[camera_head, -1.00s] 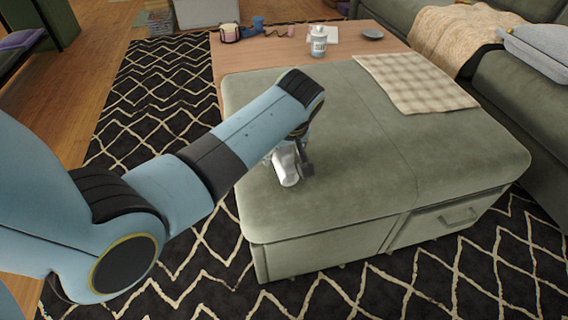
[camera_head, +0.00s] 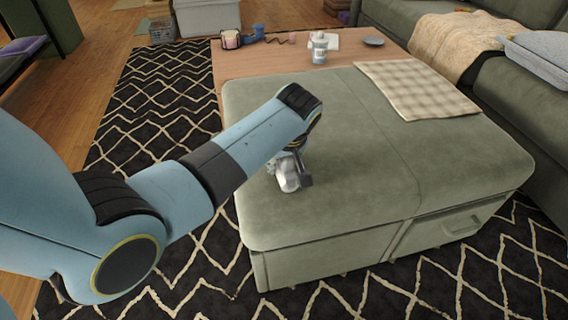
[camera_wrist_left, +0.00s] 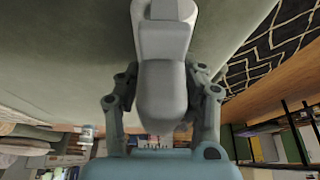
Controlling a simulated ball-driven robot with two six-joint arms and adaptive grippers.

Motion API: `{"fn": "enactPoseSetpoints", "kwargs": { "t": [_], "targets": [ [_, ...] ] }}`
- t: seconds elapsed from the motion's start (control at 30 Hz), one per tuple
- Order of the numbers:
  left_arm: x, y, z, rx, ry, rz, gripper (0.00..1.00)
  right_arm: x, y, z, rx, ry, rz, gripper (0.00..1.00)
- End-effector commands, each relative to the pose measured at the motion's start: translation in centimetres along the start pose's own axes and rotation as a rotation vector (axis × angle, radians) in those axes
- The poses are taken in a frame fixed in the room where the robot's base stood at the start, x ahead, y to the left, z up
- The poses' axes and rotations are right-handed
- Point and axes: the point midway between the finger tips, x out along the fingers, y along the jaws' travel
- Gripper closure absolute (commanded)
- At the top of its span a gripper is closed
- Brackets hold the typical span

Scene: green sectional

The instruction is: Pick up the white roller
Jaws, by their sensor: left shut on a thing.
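The white roller (camera_head: 287,173) is at the left part of the green ottoman's top (camera_head: 350,190), partly hidden behind my left gripper and wrist. In the left wrist view the roller (camera_wrist_left: 163,95) runs lengthwise between the two fingers, its grey-white body filling the gap. My left gripper (camera_wrist_left: 163,78) is shut on it, one finger on each side. In the head view my left gripper (camera_head: 299,178) is low over the ottoman. I cannot tell whether the roller touches the cushion. My right gripper is in neither view.
A checked cloth (camera_head: 415,88) lies on the ottoman's far right. Behind is a wooden table (camera_head: 270,65) with a white bottle (camera_head: 319,48), a mug (camera_head: 231,39) and a dark dish (camera_head: 373,41). A green sofa (camera_head: 530,120) stands at right. The ottoman's middle is clear.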

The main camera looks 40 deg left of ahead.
Motion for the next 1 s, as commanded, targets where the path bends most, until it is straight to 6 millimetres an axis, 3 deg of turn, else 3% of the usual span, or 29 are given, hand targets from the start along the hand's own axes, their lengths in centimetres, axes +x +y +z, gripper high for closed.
{"fn": "enactPoseSetpoints", "kwargs": {
  "t": [0.17,0.27,0.4,0.6,0.97,1.0],
  "targets": [
    [-0.8,0.1,-0.4,-0.001,0.002,0.002,0.97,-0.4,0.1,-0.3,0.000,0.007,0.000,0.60],
    [-2.6,0.1,-1.1,-0.001,0.003,0.004,0.97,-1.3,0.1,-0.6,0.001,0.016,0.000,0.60],
    [-5.6,0.1,-2.4,-0.002,0.004,0.006,0.97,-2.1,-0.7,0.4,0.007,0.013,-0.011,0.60],
    [-8.5,0.1,-3.6,-0.001,0.002,0.003,0.97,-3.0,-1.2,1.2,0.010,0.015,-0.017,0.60],
    [-9.2,0.0,-3.8,0.000,0.000,0.000,0.97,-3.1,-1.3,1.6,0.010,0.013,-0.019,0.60],
    [-9.2,0.0,-3.9,0.000,0.000,0.000,0.63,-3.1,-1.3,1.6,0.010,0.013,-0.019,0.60]
  ]
}}
